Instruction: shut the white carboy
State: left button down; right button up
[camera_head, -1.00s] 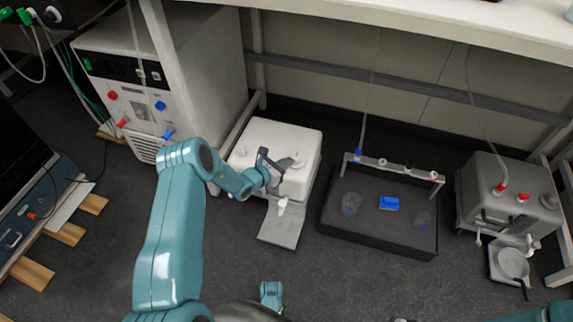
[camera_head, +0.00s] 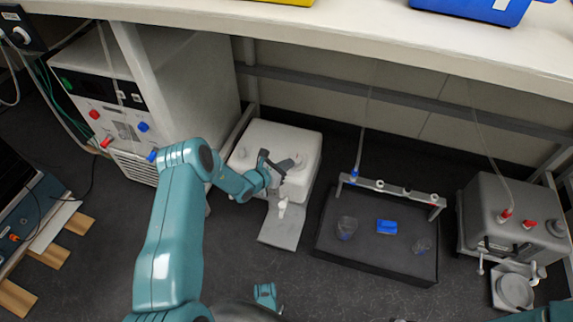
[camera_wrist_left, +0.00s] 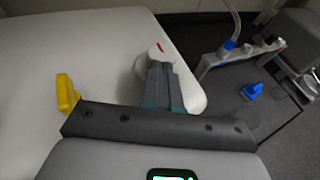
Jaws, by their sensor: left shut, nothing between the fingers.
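The white carboy (camera_head: 252,142) stands on the floor under the bench, left of centre. A small white tap (camera_head: 282,208) shows at its front, above a grey plate (camera_head: 280,232). My left gripper (camera_head: 291,163) is over the carboy's top, near its right side. In the left wrist view the shut, empty fingers (camera_wrist_left: 166,84) are in front of a round white part (camera_wrist_left: 192,93) with a red mark. The fingers hide part of it, and I cannot tell whether they touch it. A yellow piece (camera_wrist_left: 66,94) shows left of the fingers.
A black tray (camera_head: 340,255) with beakers and a blue item (camera_head: 387,227) lies to the right, with a rail behind it. A white machine (camera_head: 190,80) stands at left. Bare floor is in front.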

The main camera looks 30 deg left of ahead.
pick_arm(q)
jog(key=shift+w+r, duration=0.2)
jog(key=shift+w, duration=0.05)
pick_arm(e)
jog(key=shift+w+a, duration=0.1)
jog(key=shift+w, duration=0.15)
pick_arm(q)
jog(key=shift+a, duration=0.1)
